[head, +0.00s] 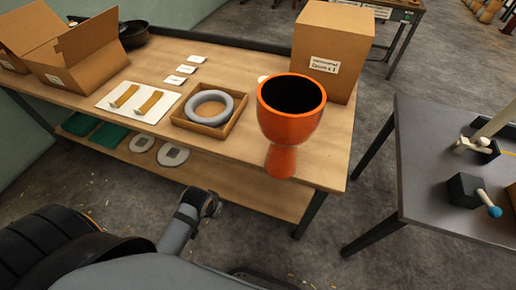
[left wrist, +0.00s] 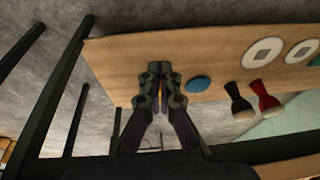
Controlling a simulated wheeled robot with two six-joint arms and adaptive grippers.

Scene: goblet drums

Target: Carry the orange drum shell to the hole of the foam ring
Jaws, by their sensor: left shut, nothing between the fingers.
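The orange drum shell (head: 289,126) is a goblet shape with a wide, dark open mouth facing up. It appears upright at the right part of the wooden bench, its foot close to the front edge. The grey foam ring (head: 193,100) lies in a shallow wooden tray (head: 178,119) to the left of the shell; its hole shows from above. My left gripper (left wrist: 158,68) is shut and empty in the left wrist view, in front of a wooden surface. In the head view my arm is low in front of the bench, apart from the shell. My right gripper is out of view.
A closed cardboard box (head: 330,45) stands behind the shell, and an open box (head: 85,62) is at the left. A white board (head: 118,105) with two tan strips lies beside the tray. A lower shelf (head: 232,195) runs under the bench. A grey table (head: 425,185) is at the right.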

